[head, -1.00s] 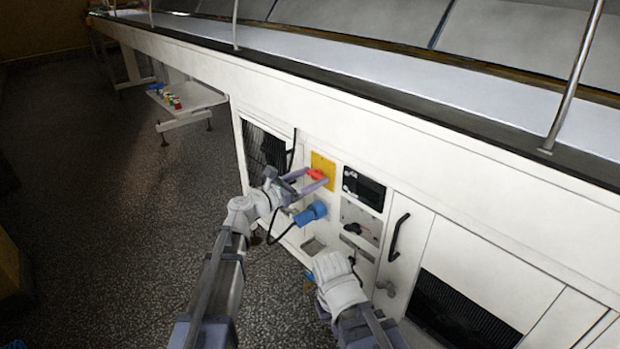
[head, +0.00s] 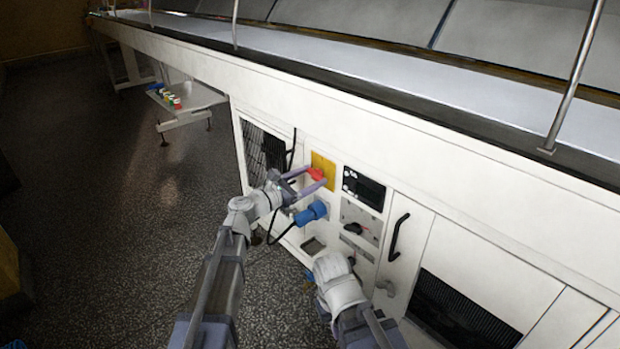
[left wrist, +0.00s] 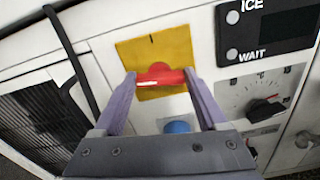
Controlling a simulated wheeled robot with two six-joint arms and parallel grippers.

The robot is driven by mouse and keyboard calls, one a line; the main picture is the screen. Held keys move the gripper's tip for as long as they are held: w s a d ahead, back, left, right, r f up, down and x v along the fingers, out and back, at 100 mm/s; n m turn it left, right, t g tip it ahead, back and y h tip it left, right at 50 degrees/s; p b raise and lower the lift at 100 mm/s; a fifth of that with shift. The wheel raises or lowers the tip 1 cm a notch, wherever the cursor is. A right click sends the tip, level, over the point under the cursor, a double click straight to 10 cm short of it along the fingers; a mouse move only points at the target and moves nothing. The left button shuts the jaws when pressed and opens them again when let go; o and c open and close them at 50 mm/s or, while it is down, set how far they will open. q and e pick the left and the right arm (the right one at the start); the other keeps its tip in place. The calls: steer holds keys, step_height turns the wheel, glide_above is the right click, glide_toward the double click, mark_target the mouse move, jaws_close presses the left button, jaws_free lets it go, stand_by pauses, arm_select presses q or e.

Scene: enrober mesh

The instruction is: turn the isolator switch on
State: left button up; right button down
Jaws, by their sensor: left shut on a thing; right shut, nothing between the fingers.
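The isolator switch is a red handle (head: 317,174) on a yellow plate (head: 323,163) on the white machine front. In the left wrist view the red handle (left wrist: 160,77) lies across the lower part of the yellow plate (left wrist: 152,52), roughly level in the picture. A short black mark shows near the plate's top. My left gripper (head: 311,180) is shut on the red handle, one finger at each end in the left wrist view (left wrist: 161,82). My right gripper is hidden in the head view behind its own wrist, low in front of the panel.
A blue plug (head: 311,212) with a black cable sits just below the switch. A dark display (head: 364,189) and a black knob (left wrist: 265,109) are to the right. Black door handles (head: 398,237) stick out on both sides.

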arm_select(q)
steer(key=m, duration=0.4)
steer(key=shift+m, duration=0.3)
steer(key=m, duration=0.3)
steer(key=shift+m, duration=0.3)
steer(key=m, duration=0.4)
steer(key=shift+f+m, duration=0.1)
steer(key=shift+m, duration=1.7)
steer(key=shift+s+m, duration=0.1)
steer(key=shift+m, duration=0.2)
steer(key=o, duration=1.3)
steer(key=v, duration=0.7)
steer(key=shift+s+a, duration=0.25)
